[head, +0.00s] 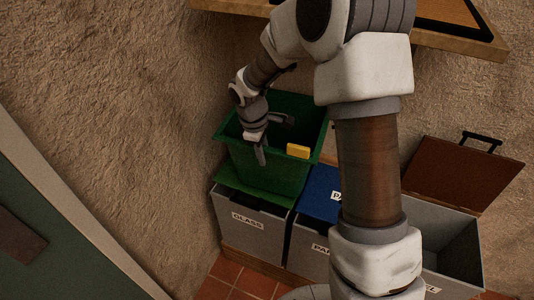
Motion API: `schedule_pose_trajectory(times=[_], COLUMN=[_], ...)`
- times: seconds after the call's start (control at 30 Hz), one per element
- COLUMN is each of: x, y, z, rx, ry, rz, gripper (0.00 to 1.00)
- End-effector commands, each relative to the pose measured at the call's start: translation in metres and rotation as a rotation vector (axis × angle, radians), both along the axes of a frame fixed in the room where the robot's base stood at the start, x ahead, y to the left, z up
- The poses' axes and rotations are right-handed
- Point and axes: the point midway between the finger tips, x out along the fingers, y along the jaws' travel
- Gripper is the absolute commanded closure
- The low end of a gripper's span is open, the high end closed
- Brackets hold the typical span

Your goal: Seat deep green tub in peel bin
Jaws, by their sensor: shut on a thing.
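The deep green tub (275,178) is upright over the glass bin at the left of the bin row. A small yellow piece (298,151) shows at its front rim. My gripper (259,150) is shut on the tub's near rim, with one finger outside the wall. Whether the tub's base touches the lid below is not clear. The peel bin (452,252) is at the right, its brown lid (458,175) raised and its grey inside partly visible. My arm hides its left part and most of its label.
The grey glass bin (248,222) has a green lid, and the paper bin (318,228) in the middle has a blue lid (319,190). Both lids look down. A wooden shelf (455,42) juts from the wall above. Rough walls stand behind and at left.

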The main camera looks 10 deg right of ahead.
Motion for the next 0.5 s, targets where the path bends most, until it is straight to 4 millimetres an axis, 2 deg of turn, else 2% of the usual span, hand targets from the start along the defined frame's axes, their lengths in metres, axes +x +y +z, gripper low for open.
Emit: schedule_pose_trajectory(times=[0.27, 0.5], x=[0.001, -0.032], y=[-0.001, -0.05], z=[0.043, 0.074], rx=[0.0, -0.001], ry=[-0.005, -0.002], rz=[-0.002, -0.008], gripper=[1.0, 1.0])
